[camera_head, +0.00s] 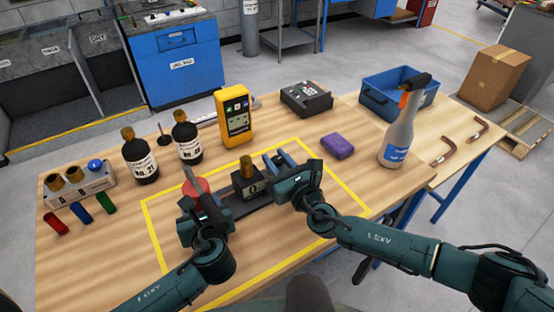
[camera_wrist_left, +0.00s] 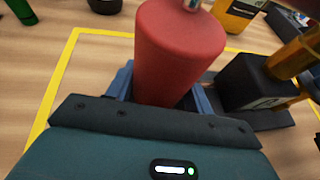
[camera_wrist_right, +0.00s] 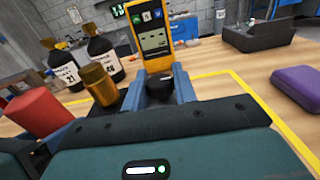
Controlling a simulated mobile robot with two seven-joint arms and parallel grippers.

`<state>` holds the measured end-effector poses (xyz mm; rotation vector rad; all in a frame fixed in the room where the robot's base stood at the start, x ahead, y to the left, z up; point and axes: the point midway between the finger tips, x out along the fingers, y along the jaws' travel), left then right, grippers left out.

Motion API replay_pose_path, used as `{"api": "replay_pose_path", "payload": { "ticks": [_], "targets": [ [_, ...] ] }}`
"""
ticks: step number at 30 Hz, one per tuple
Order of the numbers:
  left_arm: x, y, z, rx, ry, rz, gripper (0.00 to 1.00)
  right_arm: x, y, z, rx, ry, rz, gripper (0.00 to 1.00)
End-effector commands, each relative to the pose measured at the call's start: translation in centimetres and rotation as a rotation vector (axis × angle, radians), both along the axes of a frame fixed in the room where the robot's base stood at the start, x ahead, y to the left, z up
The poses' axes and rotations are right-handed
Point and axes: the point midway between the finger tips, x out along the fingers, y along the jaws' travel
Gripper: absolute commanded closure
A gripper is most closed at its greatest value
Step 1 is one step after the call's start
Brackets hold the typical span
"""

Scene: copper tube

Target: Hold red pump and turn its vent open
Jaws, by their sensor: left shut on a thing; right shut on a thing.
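The red pump (camera_head: 197,184) stands inside the yellow outline on the table. It is a tapered red body with a metal top, large in the left wrist view (camera_wrist_left: 178,48). My left gripper (camera_head: 193,192) is shut on its lower body, with a blue finger on each side. Beside the pump is a black block (camera_head: 247,189) with a brass cylinder (camera_wrist_right: 99,84) on top. My right gripper (camera_head: 278,160) is just right of the block. In the right wrist view its blue fingers are shut on a small dark knob (camera_wrist_right: 160,83). Whether this knob is the vent is unclear.
A yellow meter (camera_head: 235,118) and two black bottles (camera_head: 140,160) stand behind. A purple block (camera_head: 337,146) and a grey spray bottle (camera_head: 398,138) are at the right. A blue bin (camera_head: 375,100) is at the back right. A fitting holder (camera_head: 85,183) is at the left.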

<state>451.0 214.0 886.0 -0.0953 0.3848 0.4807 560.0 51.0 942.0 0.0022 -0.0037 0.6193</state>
Motion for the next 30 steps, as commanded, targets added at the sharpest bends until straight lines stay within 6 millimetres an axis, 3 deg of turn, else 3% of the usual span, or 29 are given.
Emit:
{"api": "replay_pose_path", "payload": {
  "ticks": [19,20,27,30],
  "targets": [
    [0.02,-0.06,-0.01,0.004,0.001,-0.005,1.00,-0.08,0.11,-0.01,-0.005,0.003,0.073,0.95],
    [0.02,-0.06,-0.01,0.004,0.001,-0.005,1.00,-0.08,0.11,-0.01,-0.005,0.003,0.072,0.72],
    [0.02,-0.05,-0.01,0.005,0.001,-0.004,1.00,-0.05,0.06,-0.02,-0.005,0.003,0.071,0.52],
    [0.02,-0.05,-0.01,0.005,0.001,-0.004,1.00,-0.04,0.04,-0.03,-0.005,0.003,0.070,0.52]
  ]
}}
